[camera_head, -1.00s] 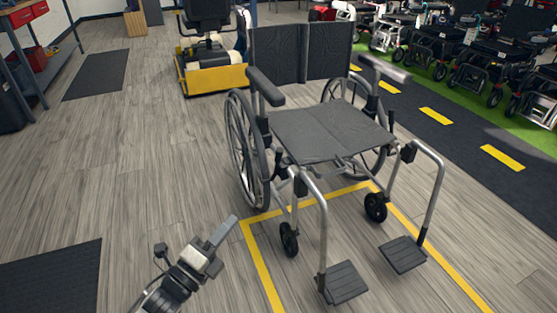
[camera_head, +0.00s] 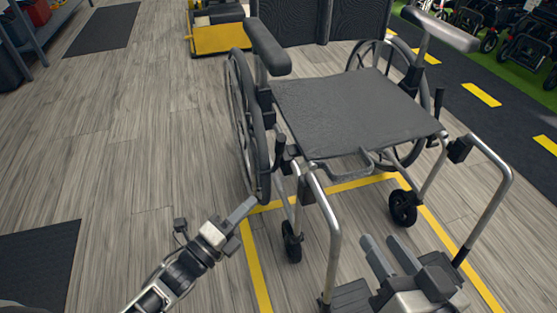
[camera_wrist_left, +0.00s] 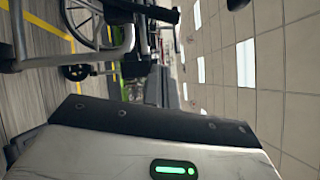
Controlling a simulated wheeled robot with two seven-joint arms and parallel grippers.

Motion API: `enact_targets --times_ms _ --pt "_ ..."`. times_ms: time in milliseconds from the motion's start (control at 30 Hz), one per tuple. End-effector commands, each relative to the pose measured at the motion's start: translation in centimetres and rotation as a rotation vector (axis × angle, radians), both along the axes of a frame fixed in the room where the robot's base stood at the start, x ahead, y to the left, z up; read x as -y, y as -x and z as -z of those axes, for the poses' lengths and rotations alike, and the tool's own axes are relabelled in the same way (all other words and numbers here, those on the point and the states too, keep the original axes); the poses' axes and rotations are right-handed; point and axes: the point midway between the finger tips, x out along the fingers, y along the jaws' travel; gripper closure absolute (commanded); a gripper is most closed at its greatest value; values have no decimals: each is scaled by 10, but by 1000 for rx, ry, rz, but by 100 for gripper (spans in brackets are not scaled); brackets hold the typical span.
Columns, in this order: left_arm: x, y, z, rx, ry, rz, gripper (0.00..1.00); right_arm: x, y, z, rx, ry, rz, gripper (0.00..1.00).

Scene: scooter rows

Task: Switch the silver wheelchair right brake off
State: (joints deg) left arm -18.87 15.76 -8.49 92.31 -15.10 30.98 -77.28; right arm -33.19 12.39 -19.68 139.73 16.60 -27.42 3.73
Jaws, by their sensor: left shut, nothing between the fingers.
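The silver wheelchair (camera_head: 350,112) stands facing me, with a dark seat and silver front tubes. A dark brake lever (camera_head: 281,146) stands upright by the wheel at picture left, the chair's own right side. Another dark lever (camera_head: 438,102) is on the opposite side. My left gripper (camera_head: 246,208) is shut and empty, beside the lower front of the left wheel, below and left of the near lever. My right gripper (camera_head: 387,252) is open and empty in front of the seat, between the front tubes. Part of the chair shows sideways in the left wrist view (camera_wrist_left: 122,45).
Yellow floor tape (camera_head: 257,270) runs around the chair. A dark mat (camera_head: 38,262) lies at left, with clear wood floor beyond. A yellow-based machine (camera_head: 218,38) stands behind. More wheelchairs (camera_head: 525,42) stand on green flooring at back right.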

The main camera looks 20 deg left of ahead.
Motion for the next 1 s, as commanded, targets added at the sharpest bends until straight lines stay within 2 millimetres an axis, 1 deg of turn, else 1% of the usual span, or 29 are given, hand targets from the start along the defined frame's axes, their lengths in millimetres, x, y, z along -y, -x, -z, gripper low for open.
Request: enact_targets --times_ms 300,367,467,567,900,1000 --pt "0 -1 -1 1 0 0 100 0 0 -1 1 -2 0 64" --pt "1 -3 -1 1 -1 0 100 0 0 -1 1 -4 -1 64" --pt "5 -13 -3 4 1 0 100 -1 0 0 2 -13 -1 64" --pt "12 -28 -5 6 0 1 100 -2 0 0 4 -30 -2 64" --pt "40 -94 -16 6 -1 1 100 -6 0 -1 11 -118 -13 64" --pt "32 -108 -20 4 -4 0 100 -7 0 -5 20 -148 -15 64"
